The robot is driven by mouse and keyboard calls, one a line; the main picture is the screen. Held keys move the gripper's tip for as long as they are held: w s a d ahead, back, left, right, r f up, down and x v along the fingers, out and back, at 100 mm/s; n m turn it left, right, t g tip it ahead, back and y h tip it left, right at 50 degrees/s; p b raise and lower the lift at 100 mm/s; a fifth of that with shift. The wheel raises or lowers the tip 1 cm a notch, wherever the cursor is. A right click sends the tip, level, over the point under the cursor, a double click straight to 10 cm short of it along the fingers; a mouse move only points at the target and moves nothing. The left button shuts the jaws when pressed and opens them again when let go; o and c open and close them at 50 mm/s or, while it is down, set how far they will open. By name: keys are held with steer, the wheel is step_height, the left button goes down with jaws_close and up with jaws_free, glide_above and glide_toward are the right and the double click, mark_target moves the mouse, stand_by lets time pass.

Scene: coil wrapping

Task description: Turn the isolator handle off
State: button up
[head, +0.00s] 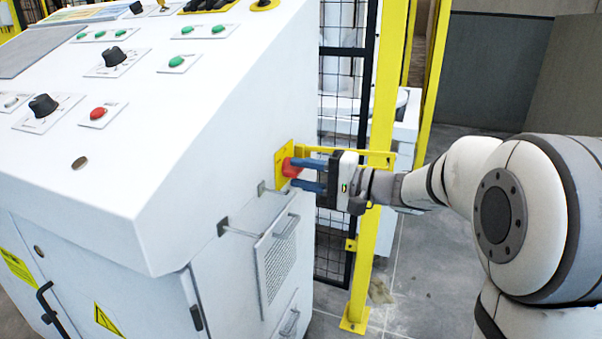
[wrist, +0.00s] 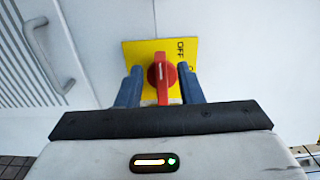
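The isolator handle (head: 290,168) is a red rotary knob on a yellow plate (head: 281,180) on the side of the white console. In the wrist view the red handle (wrist: 161,78) stands lengthwise up the picture, in front of the yellow plate (wrist: 134,52). The word OFF is printed sideways at the plate's upper right. My gripper (head: 296,173) has reached the handle. In the wrist view its blue fingers (wrist: 160,84) are spread, one on each side of the handle. A gap shows on the left; whether the right finger touches cannot be told.
The white console (head: 190,150) has buttons and knobs on its sloped top. A vent panel with a handle (head: 280,255) is below the isolator. A yellow post (head: 362,270) and black mesh fence stand close behind my gripper. Grey floor is open at the right.

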steer(key=p+v, duration=0.1)
steer(key=v, duration=0.6)
steer(key=shift+r, duration=0.1)
steer(key=s+r+n+g+h+p, duration=0.1)
steer(key=s+r+g+h+p, duration=0.25)
steer(key=s+p, duration=0.45)
steer(key=s+r+n+g+h+p, duration=0.1)
steer(key=s+r+g+h+p, duration=0.1)
steer(key=s+h+p, duration=0.45)
steer(key=s+d+r+n+t+h+p, duration=0.1)
steer(key=s+d+r+h+p, duration=0.6)
steer(key=p, duration=0.8)
steer(key=d+r+t, duration=0.1)
steer(key=d, duration=0.1)
steer(key=shift+s+d+r+n, duration=0.15)
steer(key=shift+d+r+n, duration=0.1)
steer(key=shift+d+n, duration=0.15)
